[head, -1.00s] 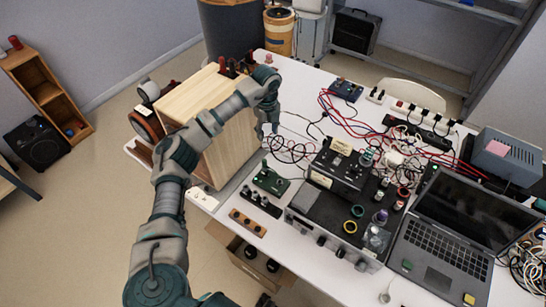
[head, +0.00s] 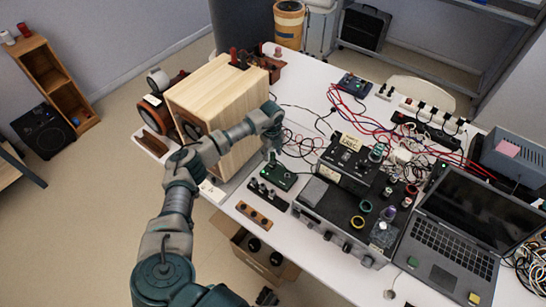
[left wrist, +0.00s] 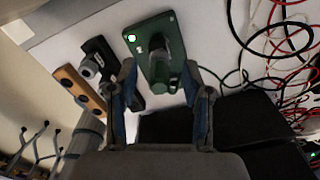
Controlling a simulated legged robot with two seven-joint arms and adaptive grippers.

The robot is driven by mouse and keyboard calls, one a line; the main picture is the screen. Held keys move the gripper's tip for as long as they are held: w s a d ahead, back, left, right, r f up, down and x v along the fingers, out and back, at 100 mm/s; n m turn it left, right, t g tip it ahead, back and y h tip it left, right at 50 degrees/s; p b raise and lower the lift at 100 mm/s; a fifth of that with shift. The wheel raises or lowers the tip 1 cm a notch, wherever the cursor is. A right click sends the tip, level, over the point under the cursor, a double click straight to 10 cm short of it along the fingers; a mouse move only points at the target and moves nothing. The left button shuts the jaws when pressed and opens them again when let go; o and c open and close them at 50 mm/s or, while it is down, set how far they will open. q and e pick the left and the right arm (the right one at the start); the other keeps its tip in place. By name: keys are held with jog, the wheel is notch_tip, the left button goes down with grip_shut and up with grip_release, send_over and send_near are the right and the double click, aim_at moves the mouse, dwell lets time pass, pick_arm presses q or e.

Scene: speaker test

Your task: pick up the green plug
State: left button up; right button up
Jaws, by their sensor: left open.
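The green plug (left wrist: 168,68) shows in the left wrist view as a green cylinder on a small dark green board (left wrist: 143,45) with a lit spot. In the head view the board (head: 284,180) lies on the white table beside the wooden speaker box; the plug (head: 272,160) is small and partly hidden there by my gripper. My left gripper (head: 270,146) is open, just above the plug. In the left wrist view its two fingers (left wrist: 160,78) stand to either side of the plug's near end, with no clear contact. A dark tip at the bottom edge may be my right gripper (head: 266,297).
The wooden speaker box (head: 225,95) stands close left of my left gripper. A black socket strip (head: 267,194) and a wooden strip (head: 254,215) lie nearby. A dark instrument (head: 345,215), a laptop (head: 455,235) and loose red and black cables fill the right side.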

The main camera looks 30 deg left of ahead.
pick_arm(q)
jog(key=shift+a+f, duration=0.1)
jog(key=shift+f, duration=0.3)
jog(key=shift+c, duration=0.7)
grip_shut()
pick_arm(e)
jog(key=shift+a+r, duration=0.1)
pick_arm(q)
jog(key=shift+r, duration=0.15)
jog(key=shift+r, duration=0.3)
jog(key=r, duration=0.3)
jog(key=shift+s, duration=0.35)
jog(key=s+d+r, duration=0.1)
jog(key=s+d, duration=0.2)
jog(key=s, duration=1.2)
jog(key=shift+d, duration=0.15)
pick_arm(e)
jog(key=shift+s+f, duration=0.25)
jog(key=shift+s, duration=0.05)
